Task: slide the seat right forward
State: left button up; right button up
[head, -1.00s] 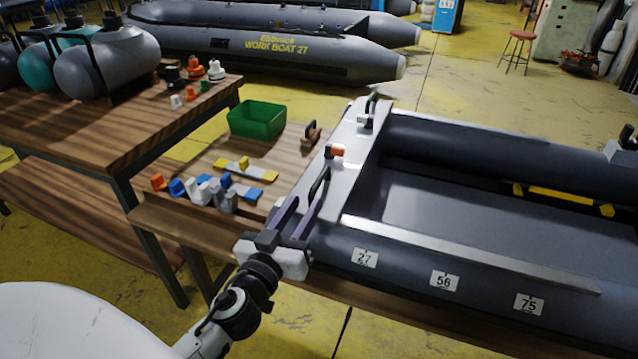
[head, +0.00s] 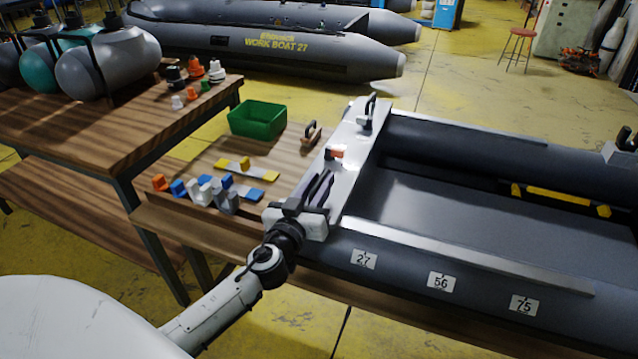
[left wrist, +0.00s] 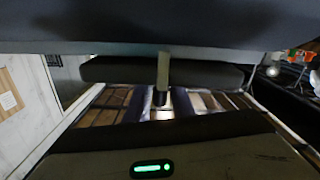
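The seat (head: 358,135) is a pale grey board lying across the left end of the dark grey inflatable boat (head: 405,252). A black upright handle (head: 370,110) stands at its far end. A small orange-and-white piece (head: 336,153) lies on the board. My left gripper (head: 320,184) is over the near end of the seat, where its dark fingers hide most of the near handle. The fingers look close together. The left wrist view shows dark horizontal bars (left wrist: 160,72) and a pale post, but not clearly whether the handle is gripped.
A wooden bench left of the boat holds a green bin (head: 257,119), blue, white and orange blocks, and yellow-ended strips. A higher table (head: 110,130) carries tanks and small fittings. Number labels 27, 56 and 75 (head: 522,305) mark the near tube.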

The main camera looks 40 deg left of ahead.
pick_arm(q)
grip_shut()
pick_arm(e)
jog(key=shift+w+r, duration=0.1)
jog(key=shift+r, duration=0.05)
pick_arm(q)
jog(key=shift+a, duration=0.1)
jog(key=shift+s+a+f+b, duration=0.1)
jog(key=shift+a+b, duration=0.2)
jog(key=shift+s+a, duration=0.1)
jog(key=shift+a, duration=0.5)
jog(key=shift+o, duration=1.7)
grip_release()
pick_arm(e)
jog(key=shift+a+f, duration=0.2)
